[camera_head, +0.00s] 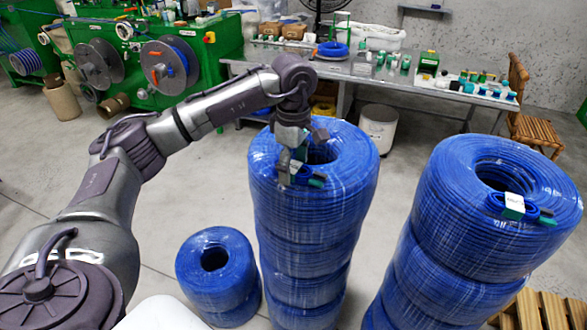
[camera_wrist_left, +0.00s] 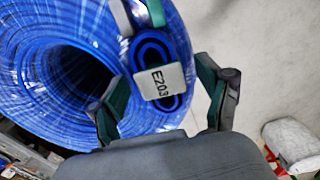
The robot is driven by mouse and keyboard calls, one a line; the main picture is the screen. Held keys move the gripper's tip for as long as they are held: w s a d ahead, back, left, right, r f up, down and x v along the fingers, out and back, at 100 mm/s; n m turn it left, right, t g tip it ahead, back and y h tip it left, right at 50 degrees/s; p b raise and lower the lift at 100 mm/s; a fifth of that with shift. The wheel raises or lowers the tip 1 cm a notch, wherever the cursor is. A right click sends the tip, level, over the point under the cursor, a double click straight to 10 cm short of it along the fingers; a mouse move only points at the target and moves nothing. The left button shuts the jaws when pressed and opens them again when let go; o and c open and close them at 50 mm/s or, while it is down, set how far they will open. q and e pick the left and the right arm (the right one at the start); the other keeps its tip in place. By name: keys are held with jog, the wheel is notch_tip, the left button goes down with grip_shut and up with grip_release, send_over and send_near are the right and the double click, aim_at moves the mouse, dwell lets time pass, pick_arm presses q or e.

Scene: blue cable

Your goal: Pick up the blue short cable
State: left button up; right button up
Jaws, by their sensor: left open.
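A short blue cable (camera_wrist_left: 153,50), coiled in a small flat loop with a white E203 label (camera_wrist_left: 162,82), lies on top of the middle stack of large blue cable coils (camera_head: 310,240). In the head view the short cable (camera_head: 315,181) shows only in part beside my left gripper (camera_head: 301,160). My left gripper is open above it. In the left wrist view its two green-padded fingers (camera_wrist_left: 163,76) stand apart, one on each side of the labelled loop. I cannot tell whether they touch it. My right gripper is not in view.
A taller-looking blue coil stack (camera_head: 490,220) stands at the right with another small labelled cable (camera_head: 515,207) on top. A low blue coil (camera_head: 216,270) stands at the left. A cluttered metal table (camera_head: 440,88) and green machine (camera_head: 130,40) are behind.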

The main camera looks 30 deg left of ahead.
pick_arm(q)
jog(key=shift+c, duration=0.3)
jog(key=c, duration=1.2)
jog(key=shift+r, duration=0.15)
